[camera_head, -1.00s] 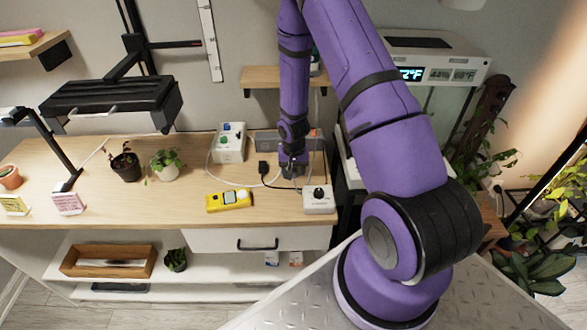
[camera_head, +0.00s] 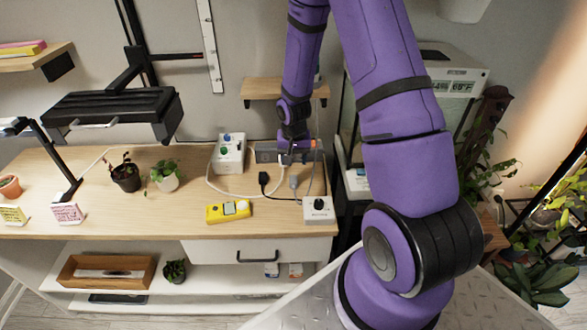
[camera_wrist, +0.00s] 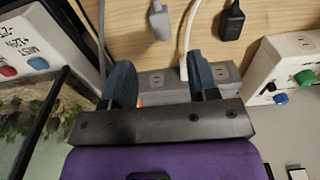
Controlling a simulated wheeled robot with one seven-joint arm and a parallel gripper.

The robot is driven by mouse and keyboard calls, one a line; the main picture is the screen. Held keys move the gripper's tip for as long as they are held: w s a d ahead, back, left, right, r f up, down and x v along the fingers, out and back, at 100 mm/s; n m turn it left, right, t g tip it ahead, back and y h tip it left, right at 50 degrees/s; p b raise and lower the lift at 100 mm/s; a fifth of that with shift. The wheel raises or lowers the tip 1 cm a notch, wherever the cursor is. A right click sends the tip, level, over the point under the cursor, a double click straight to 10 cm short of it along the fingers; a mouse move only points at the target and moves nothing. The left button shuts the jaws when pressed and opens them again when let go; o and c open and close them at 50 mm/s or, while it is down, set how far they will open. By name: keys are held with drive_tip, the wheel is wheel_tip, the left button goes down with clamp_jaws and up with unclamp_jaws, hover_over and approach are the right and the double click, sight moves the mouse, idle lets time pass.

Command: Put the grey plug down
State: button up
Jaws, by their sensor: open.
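The grey plug (camera_head: 293,182) lies on the wooden tabletop, in front of the power strip and apart from my gripper. In the wrist view the grey plug (camera_wrist: 160,20) is near the top edge, beyond my fingertips. My gripper (camera_head: 289,157) is over the grey power strip (camera_head: 265,152), behind the plug. In the wrist view my gripper's two blue fingers (camera_wrist: 163,78) are spread, with nothing held between them. Part of the power strip (camera_wrist: 165,82) shows between and beside them.
A black plug (camera_head: 263,178) lies left of the grey one. A white plug and cord (camera_wrist: 186,60) meet the strip near my right finger. White control boxes (camera_head: 229,153) and (camera_head: 318,210) flank the area; a yellow meter (camera_head: 228,211) lies in front.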

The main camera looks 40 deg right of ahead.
drive_tip(key=s+a+r+n+t, duration=0.1)
drive_tip(key=s+a+r, duration=0.1)
drive_tip(key=r, duration=0.7)
drive_tip(key=s+a+r+n+t, duration=0.1)
drive_tip(key=s+a+r, duration=0.15)
drive_tip(key=r, duration=0.65)
drive_tip(key=s+a+r+n, duration=0.1)
drive_tip(key=s+a+r, duration=0.1)
drive_tip(key=r, duration=0.7)
drive_tip(key=s+a+r+n+t, duration=0.1)
drive_tip(key=s+a+r+n, duration=0.1)
drive_tip(key=s+r, duration=0.3)
drive_tip(key=s+a+r+n+t, duration=0.1)
drive_tip(key=s+a+r, duration=0.2)
drive_tip(key=s, duration=1)
wheel_tip(320, 180, up, 4)
drive_tip(key=shift+s+a+f+n+t, duration=0.2)
drive_tip(key=shift+s+a+n+t, duration=0.1)
drive_tip(key=shift+a+n+t, duration=0.1)
